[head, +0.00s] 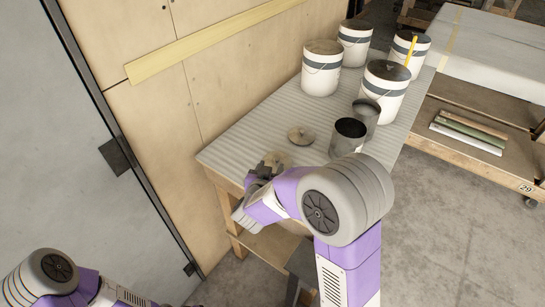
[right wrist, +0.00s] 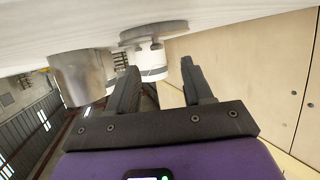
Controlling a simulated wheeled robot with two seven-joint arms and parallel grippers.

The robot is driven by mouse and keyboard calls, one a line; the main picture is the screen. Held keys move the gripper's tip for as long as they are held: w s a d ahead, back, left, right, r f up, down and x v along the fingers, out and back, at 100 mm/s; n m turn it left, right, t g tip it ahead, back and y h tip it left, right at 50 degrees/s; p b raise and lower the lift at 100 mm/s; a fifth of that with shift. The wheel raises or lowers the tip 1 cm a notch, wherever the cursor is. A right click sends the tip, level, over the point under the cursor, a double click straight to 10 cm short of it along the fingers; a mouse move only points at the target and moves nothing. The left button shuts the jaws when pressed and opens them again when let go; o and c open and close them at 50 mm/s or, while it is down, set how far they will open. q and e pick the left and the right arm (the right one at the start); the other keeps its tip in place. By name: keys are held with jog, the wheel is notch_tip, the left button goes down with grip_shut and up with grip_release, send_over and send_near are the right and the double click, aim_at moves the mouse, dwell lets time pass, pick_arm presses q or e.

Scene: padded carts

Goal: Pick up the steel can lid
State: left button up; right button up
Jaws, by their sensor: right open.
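Two round, flat lids lie on the striped tabletop in the head view. One lid (head: 301,135) lies left of an open steel can (head: 348,135); the other lid (head: 277,160) lies nearer, right by my gripper and partly hidden by it. My right gripper (head: 264,170) is at the table's near edge, open and empty. In the right wrist view, which is upside down, a lid (right wrist: 153,32) shows edge-on beyond the open fingers (right wrist: 161,78). A steel can (right wrist: 82,77) stands left of them there. My left gripper is out of view; only its arm shows.
A second grey can (head: 366,114) stands behind the open one. Several white buckets (head: 321,70) stand farther back, one with a yellow stick (head: 411,50). A wooden wall (head: 215,80) borders the table's left side. A padded cart (head: 485,50) stands at right.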

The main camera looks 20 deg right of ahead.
aim_at(277, 159)
jog(key=shift+w+d+f, duration=0.25)
jog(key=shift+d+f, duration=0.05)
jog(key=shift+d, duration=0.05)
jog(key=b+x, duration=0.2)
jog(key=x, duration=0.2)
jog(key=shift+w+d+f+b, duration=0.15)
jog(key=shift+w+d+b, duration=0.05)
jog(key=shift+d+b, duration=0.1)
grip_shut()
